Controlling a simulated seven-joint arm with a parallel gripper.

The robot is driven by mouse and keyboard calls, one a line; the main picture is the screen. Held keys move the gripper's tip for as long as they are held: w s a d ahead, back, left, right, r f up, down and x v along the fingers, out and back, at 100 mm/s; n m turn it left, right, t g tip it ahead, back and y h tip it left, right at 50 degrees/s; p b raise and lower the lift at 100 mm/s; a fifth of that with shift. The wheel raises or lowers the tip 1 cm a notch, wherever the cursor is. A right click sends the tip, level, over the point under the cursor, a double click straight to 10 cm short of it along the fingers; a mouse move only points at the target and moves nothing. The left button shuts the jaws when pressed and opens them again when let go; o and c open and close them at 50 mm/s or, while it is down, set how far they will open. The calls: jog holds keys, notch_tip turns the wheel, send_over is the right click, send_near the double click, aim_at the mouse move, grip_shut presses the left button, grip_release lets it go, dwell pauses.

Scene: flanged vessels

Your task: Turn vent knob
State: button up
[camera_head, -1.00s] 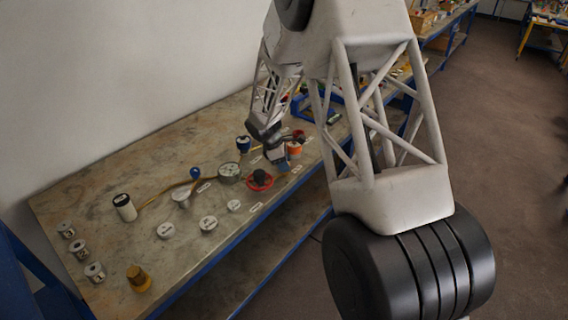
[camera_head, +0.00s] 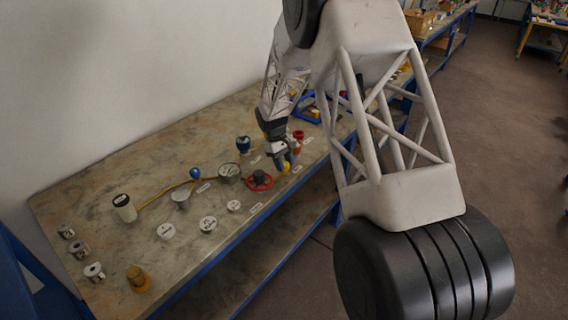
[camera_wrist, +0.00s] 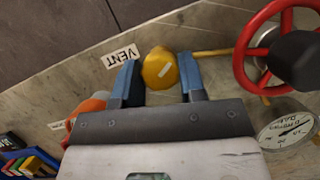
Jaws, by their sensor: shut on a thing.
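The yellow vent knob (camera_wrist: 160,68), with a white mark across its top, sits beside the VENT label (camera_wrist: 121,57) in the wrist view. The mark is tilted. My gripper (camera_wrist: 158,82) has its blue fingers on either side of the knob and is shut on it. In the head view, my gripper (camera_head: 285,160) reaches down to the bench's front edge, and a bit of the yellow knob (camera_head: 285,168) shows below it. The knob's lower part is hidden in the wrist view.
A red handwheel (camera_wrist: 248,60) with a black centre stands close right of the knob. A gauge (camera_wrist: 287,131) lies below the wheel. An orange item (camera_wrist: 88,106) is left of my fingers. Several labelled parts and a yellow line (camera_head: 160,195) occupy the bench's left half.

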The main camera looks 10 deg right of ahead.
jog(key=m+y, duration=0.1)
jog(key=m, duration=0.2)
jog(key=m+y, duration=0.1)
jog(key=m, duration=0.2)
jog(key=shift+d+m+g+y, duration=0.1)
jog(key=shift+m+g+y, duration=0.2)
jog(key=shift+m, duration=0.1)
jog(key=o, duration=0.9)
jog(key=v, duration=0.7)
jog(key=shift+w+r, duration=0.25)
jog(key=shift+r, duration=0.1)
